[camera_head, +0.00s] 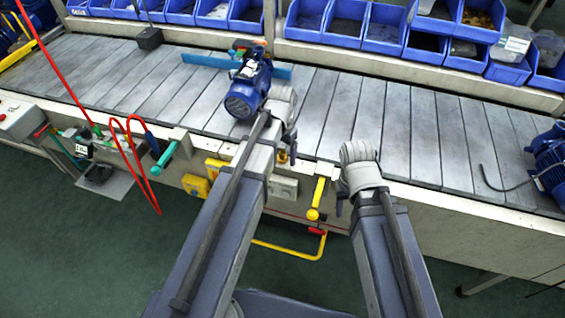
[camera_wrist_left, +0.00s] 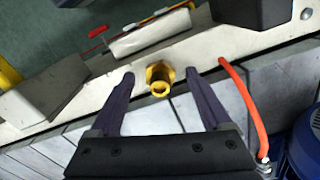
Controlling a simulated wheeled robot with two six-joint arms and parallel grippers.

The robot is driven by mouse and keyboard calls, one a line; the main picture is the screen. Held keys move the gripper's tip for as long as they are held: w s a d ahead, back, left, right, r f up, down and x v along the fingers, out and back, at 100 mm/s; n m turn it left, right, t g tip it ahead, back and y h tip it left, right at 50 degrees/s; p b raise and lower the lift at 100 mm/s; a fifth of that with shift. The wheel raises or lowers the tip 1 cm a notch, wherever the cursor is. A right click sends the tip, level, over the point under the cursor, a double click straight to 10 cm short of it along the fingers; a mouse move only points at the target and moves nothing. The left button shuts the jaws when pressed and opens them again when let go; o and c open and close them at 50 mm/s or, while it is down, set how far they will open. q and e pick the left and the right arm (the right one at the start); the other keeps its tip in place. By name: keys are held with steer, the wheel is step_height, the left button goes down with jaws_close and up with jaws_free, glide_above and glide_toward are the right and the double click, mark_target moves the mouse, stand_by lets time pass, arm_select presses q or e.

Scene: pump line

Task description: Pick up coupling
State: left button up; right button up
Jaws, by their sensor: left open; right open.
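A small brass coupling (camera_wrist_left: 159,80) with a hex body sits on the pale ledge along the conveyor's near edge, its round opening facing the camera in the left wrist view. In the head view it shows as a small yellow-brass spot (camera_head: 283,157). My left gripper (camera_wrist_left: 160,77) is open, with one dark finger on each side of the coupling and gaps between. In the head view the left gripper (camera_head: 290,145) is mostly hidden by its own wrist. My right gripper (camera_head: 340,205) hangs at the near edge of the line, apart from the coupling; its fingers barely show.
A blue pump (camera_head: 246,88) stands on the slatted conveyor (camera_head: 400,125) beyond my left wrist. Another blue pump (camera_head: 550,160) is at the far right. Blue bins (camera_head: 340,25) line the back. An orange-red hose (camera_wrist_left: 242,98) lies close to the left gripper. Yellow handles (camera_head: 318,200) jut from the front.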

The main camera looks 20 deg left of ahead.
arm_select(q)
steer(key=shift+c, duration=0.4)
jaws_close()
